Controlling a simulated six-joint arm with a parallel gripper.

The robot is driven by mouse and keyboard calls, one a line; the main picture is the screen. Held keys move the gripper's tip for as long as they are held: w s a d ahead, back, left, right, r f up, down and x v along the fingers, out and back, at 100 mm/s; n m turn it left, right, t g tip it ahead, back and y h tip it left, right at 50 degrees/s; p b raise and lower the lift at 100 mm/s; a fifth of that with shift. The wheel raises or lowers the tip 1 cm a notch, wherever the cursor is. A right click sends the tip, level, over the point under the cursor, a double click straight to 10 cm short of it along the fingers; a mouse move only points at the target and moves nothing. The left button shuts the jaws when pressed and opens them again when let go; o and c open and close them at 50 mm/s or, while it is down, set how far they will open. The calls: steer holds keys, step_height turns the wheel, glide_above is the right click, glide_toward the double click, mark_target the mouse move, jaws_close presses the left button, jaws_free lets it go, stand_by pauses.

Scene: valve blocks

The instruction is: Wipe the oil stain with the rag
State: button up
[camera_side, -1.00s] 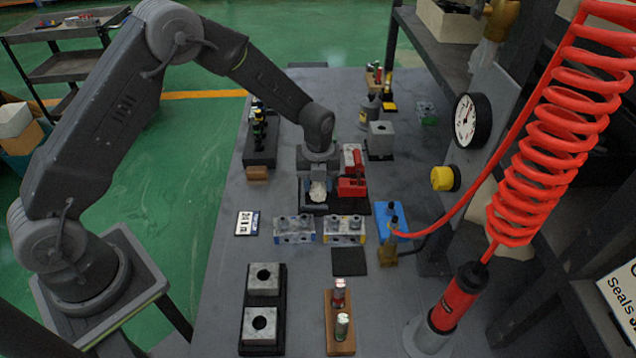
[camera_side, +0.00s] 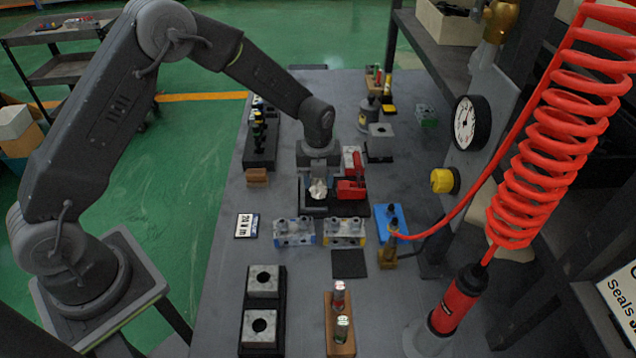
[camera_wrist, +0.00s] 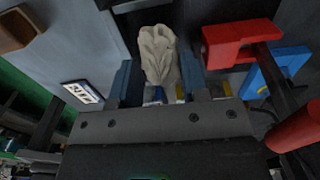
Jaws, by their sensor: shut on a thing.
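My gripper (camera_side: 319,184) is shut on a crumpled off-white rag (camera_side: 318,190), low over the dark plate beside the red clamp. In the wrist view the rag (camera_wrist: 158,56) bunches up between the two fingers (camera_wrist: 158,80). The rag's underside and any contact with the surface are hidden. I cannot make out an oil stain in either view.
The red clamp (camera_side: 352,187) stands close at the right of my gripper. Two valve blocks (camera_side: 294,232) (camera_side: 344,231) lie just in front. A brown block (camera_side: 257,175) and a label card (camera_side: 247,225) lie to the left. A red coiled hose (camera_side: 545,130) hangs at the right.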

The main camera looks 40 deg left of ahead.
steer(key=shift+r, duration=3.55)
steer(key=shift+s+a+f+n, duration=0.1)
steer(key=shift+s+a+n, duration=0.1)
steer(key=shift+n, duration=0.35)
steer(key=shift+s+a+f+n, duration=0.1)
steer(key=shift+s+a+n, duration=0.1)
steer(key=shift+n, duration=0.35)
steer(key=s+a+f+n, duration=0.1)
steer(key=s+a+n, duration=0.1)
steer(key=n, duration=0.6)
steer(key=s+a+f+n, duration=0.1)
steer(key=s+n, duration=0.3)
steer(key=n, duration=0.4)
steer(key=s+a+f+n, duration=0.1)
steer(key=s+a+n, duration=0.2)
steer(key=n, duration=0.6)
steer(key=shift+a+f, duration=0.2)
